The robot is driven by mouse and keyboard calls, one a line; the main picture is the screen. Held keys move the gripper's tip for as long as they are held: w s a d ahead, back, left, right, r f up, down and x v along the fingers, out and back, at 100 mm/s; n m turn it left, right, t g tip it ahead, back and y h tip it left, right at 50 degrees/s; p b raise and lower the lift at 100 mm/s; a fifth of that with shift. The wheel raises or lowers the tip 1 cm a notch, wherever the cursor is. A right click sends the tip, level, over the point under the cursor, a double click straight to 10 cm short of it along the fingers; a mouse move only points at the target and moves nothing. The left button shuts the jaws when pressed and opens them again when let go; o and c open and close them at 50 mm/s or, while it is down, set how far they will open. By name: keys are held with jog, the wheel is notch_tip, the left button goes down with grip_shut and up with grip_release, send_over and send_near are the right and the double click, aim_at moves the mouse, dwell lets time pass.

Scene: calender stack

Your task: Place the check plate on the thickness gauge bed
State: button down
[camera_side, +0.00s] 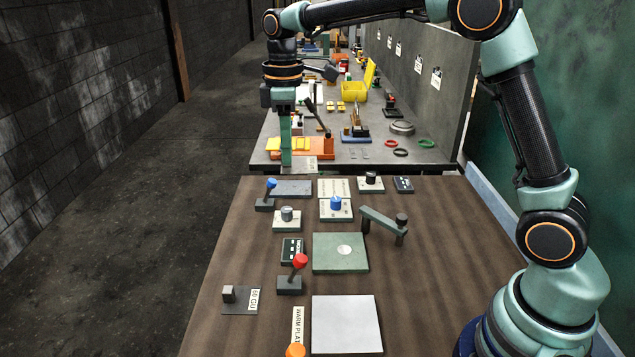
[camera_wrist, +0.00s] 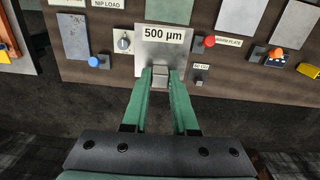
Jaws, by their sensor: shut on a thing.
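My gripper (camera_side: 286,162) has green fingers pointing down and is raised in the upper left of the side view. In the wrist view the gripper (camera_wrist: 160,78) is shut on the small block of the check plate (camera_wrist: 160,50), a light grey plate marked 500 µm. The check plate (camera_side: 301,165) looks thin and foreshortened in the side view, well apart from the bed. The thickness gauge bed appears to be the green square plate (camera_side: 328,262) with a pale round spot, mid-bench. In the wrist view the held plate partly hides that area.
A grey bridge-like bar with a dark knob (camera_side: 384,224) stands right beside the bed. A red-knobbed lever (camera_side: 294,272) is at its near left. A white warm plate (camera_side: 346,325) lies nearer, and a 50 GU block (camera_side: 240,298) at front left. Knobs stand behind the bed.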

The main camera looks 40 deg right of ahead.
send_over(329, 250)
jog(key=w, duration=0.1)
jog(key=s+f, duration=0.1)
notch_tip(329, 250, down, 20)
jog(key=shift+r, duration=0.1)
dwell(0.4)
jog(key=shift+f, duration=0.2)
jog(key=c, duration=0.7)
grip_release()
jog(key=shift+r, duration=0.1)
